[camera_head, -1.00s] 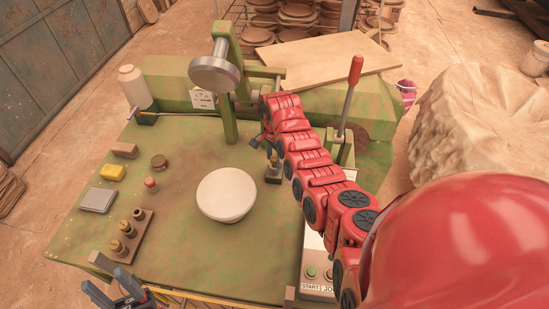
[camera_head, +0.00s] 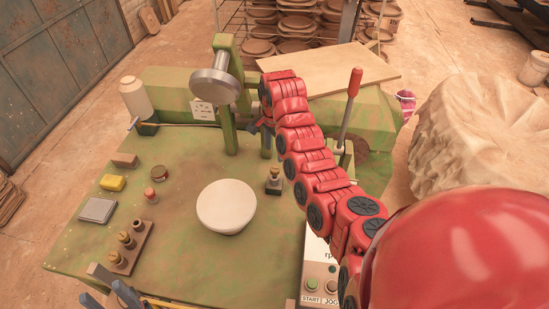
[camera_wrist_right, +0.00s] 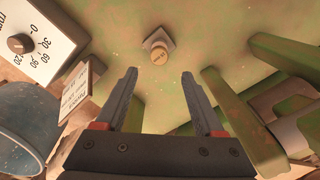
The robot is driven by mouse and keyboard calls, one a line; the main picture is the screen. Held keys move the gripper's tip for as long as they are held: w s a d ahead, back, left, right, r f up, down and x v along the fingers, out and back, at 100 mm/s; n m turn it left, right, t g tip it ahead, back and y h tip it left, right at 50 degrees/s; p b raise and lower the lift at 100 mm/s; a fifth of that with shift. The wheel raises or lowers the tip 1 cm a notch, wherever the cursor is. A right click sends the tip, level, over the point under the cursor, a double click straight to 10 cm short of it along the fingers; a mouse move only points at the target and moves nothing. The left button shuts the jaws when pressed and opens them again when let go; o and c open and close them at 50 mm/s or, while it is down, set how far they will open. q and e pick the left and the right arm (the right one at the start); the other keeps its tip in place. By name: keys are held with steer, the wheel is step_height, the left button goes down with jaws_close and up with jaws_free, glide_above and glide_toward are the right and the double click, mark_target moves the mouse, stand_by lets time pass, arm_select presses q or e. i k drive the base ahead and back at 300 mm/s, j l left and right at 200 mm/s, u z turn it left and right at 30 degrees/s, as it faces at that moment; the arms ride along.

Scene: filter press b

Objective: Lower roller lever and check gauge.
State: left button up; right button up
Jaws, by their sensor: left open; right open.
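A round metal roller head (camera_head: 215,86) hangs from a green upright arm (camera_head: 226,55) above the back of the green table. A lever with a red handle (camera_head: 355,82) stands nearly upright at the back right, behind my right arm. My right gripper (camera_head: 257,126) is partly hidden by its own arm, beside the green posts. In the right wrist view it (camera_wrist_right: 159,85) is open and empty, facing a brass-topped post (camera_wrist_right: 159,52), apart from it. A dial with numbers (camera_wrist_right: 18,44) shows there at upper left. My left gripper (camera_head: 118,296) is open, cut off at the bottom left edge.
A white round plate (camera_head: 226,205) sits mid-table. A sponge (camera_head: 112,183), a grey block (camera_head: 98,210) and a rack of brass-topped pegs (camera_head: 128,246) lie left. A white bottle (camera_head: 135,98) stands at back left. A START/JOG panel (camera_head: 320,283) is at front right.

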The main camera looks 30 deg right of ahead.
mark_target(355, 80)
steer(key=k, duration=1)
